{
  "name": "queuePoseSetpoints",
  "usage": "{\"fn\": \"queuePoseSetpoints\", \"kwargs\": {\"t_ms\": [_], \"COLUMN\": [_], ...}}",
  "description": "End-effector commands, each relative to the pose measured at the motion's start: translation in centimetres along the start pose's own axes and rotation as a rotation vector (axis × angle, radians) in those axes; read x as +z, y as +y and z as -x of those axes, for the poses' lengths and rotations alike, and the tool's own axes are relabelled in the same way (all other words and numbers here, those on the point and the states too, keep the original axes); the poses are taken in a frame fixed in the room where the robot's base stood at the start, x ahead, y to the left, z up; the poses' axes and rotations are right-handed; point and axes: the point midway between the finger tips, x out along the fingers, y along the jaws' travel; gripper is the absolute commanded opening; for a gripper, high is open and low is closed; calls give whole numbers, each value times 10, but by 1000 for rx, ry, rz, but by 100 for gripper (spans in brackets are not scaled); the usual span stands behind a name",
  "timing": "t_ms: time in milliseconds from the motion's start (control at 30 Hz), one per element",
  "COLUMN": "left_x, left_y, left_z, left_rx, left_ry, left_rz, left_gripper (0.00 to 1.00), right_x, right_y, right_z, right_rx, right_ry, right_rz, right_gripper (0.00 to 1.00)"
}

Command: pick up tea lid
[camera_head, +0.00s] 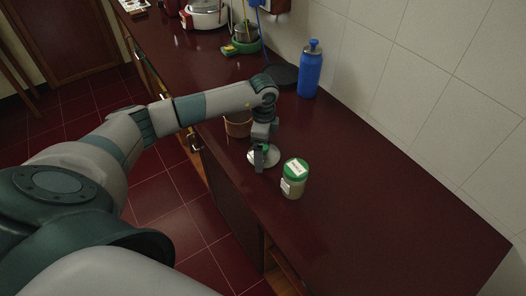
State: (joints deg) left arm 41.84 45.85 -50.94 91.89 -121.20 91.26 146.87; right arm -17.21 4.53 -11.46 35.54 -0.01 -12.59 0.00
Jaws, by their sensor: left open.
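A round, pale silvery lid (273,159) lies on the dark red counter (375,205), partly hidden under my left gripper (259,158). A small green part shows at its middle. My left gripper points down at the lid with its jaws open. The fingers overlap the lid in this view, and I cannot tell whether they touch it. My right gripper is not in view.
A jar with a green top (295,169) stands just right of the lid. A brown pot (238,126) stands behind my wrist, partly hidden. A blue bottle (310,70) and a dark pan (283,74) are near the tiled wall. The counter's right part is clear.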

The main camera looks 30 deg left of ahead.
Motion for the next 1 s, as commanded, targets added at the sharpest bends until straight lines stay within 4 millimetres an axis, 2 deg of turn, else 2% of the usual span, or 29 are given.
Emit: {"fn": "queuePoseSetpoints", "kwargs": {"t_ms": [467,500,633,667,1000], "left_x": [0,0,0,0,0], "left_y": [0,0,0,0,0], "left_z": [-2,-2,-2,-2,0], "left_rx": [-1,-1,-1,-1,-1], "left_ry": [-1,-1,-1,-1,0], "left_rz": [0,0,0,0,0], "left_gripper": [100,98,67,64,64], "right_x": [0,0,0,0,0], "right_y": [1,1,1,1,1], "right_z": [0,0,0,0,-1], "right_rx": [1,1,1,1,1], "right_ry": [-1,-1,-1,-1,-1], "right_rz": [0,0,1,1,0], "right_gripper": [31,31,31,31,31]}}
